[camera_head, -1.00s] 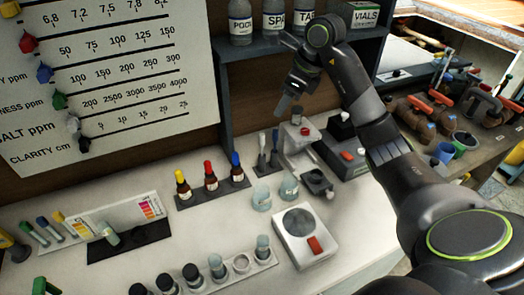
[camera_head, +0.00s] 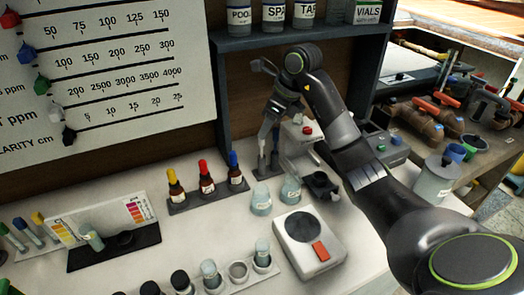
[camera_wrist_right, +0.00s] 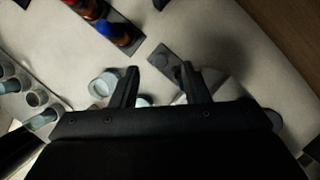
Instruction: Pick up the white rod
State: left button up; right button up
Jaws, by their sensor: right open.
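A small dark stand (camera_head: 268,172) stands on the bench right of the dropper bottles, with slim upright pieces in it. I cannot clearly make out a white rod; the pieces are small and partly hidden by my right gripper (camera_head: 270,130). That gripper points down just above the stand, with its jaws open and nothing visibly held. In the right wrist view the open fingers (camera_wrist_right: 160,88) are apart, with the stand (camera_wrist_right: 157,52) just beyond them. My left gripper is not in view.
Two glass beakers (camera_head: 276,194) stand just in front of the stand. A white device (camera_head: 298,147) is close on its right. Capped dropper bottles (camera_head: 206,180) are to the left, and a scale (camera_head: 310,246) is in front. A shelf (camera_head: 270,38) is behind.

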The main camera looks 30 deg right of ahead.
aim_at(262, 153)
jog(key=b+x, duration=0.1)
jog(key=x, duration=0.3)
jog(key=shift+w+b, duration=0.1)
jog(key=shift+b, duration=0.25)
jog(key=shift+r, duration=0.1)
jog(key=shift+c, duration=1.1)
jog(key=c, duration=0.6)
jog(key=shift+c, duration=0.2)
jog(key=shift+r, duration=0.1)
